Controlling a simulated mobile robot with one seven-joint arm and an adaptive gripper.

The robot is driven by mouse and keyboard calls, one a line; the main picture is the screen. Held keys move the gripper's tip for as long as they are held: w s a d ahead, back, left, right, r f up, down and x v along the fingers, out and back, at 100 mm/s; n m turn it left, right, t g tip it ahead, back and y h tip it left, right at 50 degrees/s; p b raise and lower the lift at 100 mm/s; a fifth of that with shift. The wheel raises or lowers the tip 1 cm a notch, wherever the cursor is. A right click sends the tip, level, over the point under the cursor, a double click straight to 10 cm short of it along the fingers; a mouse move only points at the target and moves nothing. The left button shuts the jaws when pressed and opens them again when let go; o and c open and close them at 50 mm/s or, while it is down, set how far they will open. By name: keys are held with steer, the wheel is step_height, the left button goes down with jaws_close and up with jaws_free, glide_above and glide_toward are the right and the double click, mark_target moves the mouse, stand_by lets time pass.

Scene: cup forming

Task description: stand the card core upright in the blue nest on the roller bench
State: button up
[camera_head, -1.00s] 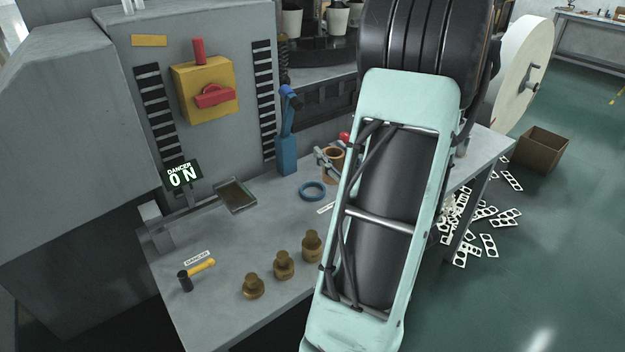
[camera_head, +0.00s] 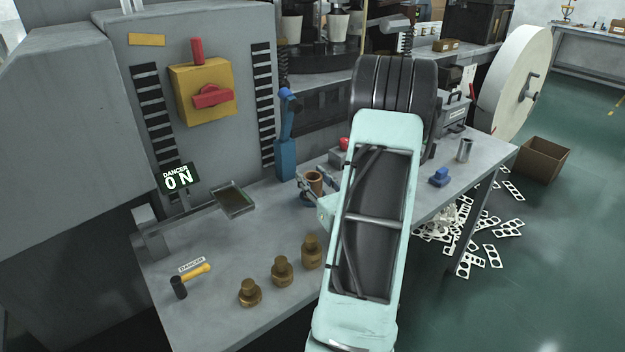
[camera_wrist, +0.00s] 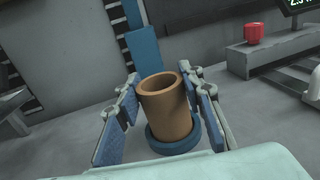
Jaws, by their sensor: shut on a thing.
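The card core (camera_head: 314,181), a brown open tube, stands upright over the bench. My gripper (camera_head: 318,190) has its fingers on either side of it and is shut on it. The wrist view shows the core (camera_wrist: 169,108) upright between the two blue-padded fingers of my gripper (camera_wrist: 163,90). The blue nest (camera_wrist: 174,147) is a ring that shows around the core's lower end. I cannot tell whether the core's bottom rests in it or hangs just above it. In the head view the nest is mostly hidden behind the core and gripper.
Three brass weights (camera_head: 282,271) and a yellow-handled hammer (camera_head: 190,281) are at the front. A blue post (camera_head: 286,158) stands behind the nest, with a shallow tray (camera_head: 234,200) to the left. A red button (camera_wrist: 253,33) shows beyond. My arm covers the bench's middle.

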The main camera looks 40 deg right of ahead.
steer(key=shift+f, duration=0.15)
steer(key=o, duration=1.1)
steer(key=shift+r, duration=0.35)
steer(key=p+v, duration=0.1)
steer(key=v, duration=1.1)
steer(key=shift+f, duration=0.1)
